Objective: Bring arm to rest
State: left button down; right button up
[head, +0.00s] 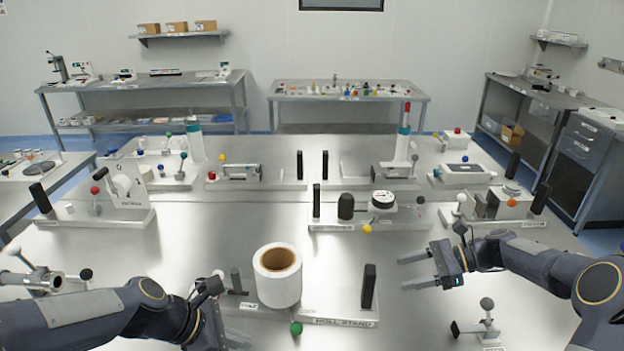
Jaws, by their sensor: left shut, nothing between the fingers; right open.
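My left arm (100,316) comes in from the lower left and reaches low over the table's front. My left gripper (238,339) is at the bottom edge, partly cut off, left of the roll stand; it is shut and holds nothing. My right arm (535,262) comes in from the right, bent, with its forearm above the table. My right gripper (403,273) points left, with its two fingers apart and nothing between them.
A white roll (277,285) stands on the roll stand (338,319) between my grippers, with black uprights (368,286) beside it. A small knobbed fixture (484,318) sits below my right forearm. Several station plates fill the table behind. Bare metal (225,225) lies mid-left.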

jog(key=shift+d, duration=0.1)
jog(key=s+a+r+n+h, duration=0.2)
jog(key=s+r+n+h, duration=0.5)
jog(key=s, duration=0.8)
pick_arm(q)
jog(key=s+a+r+m+t+y, duration=0.1)
jog(key=s+a+r+m, duration=0.1)
jog(key=s+m, duration=0.5)
jog(key=s+a+r+m+t+y, duration=0.1)
jog(key=s+a+m, duration=0.4)
jog(key=m, duration=0.9)
jog(key=s+r+y, duration=0.1)
jog(key=s+r, duration=0.1)
jog(key=s, duration=0.1)
jog(key=shift+r+y, duration=0.25)
jog(key=shift+y, duration=0.05)
pick_arm(e)
jog(key=s+f+n+t+h, duration=0.1)
jog(key=s+n+t, duration=0.3)
jog(key=s+n, duration=0.6)
jog(key=s+h, duration=0.1)
jog(key=s, duration=0.6)
jog(key=shift+a+f+n+t+h, duration=0.3)
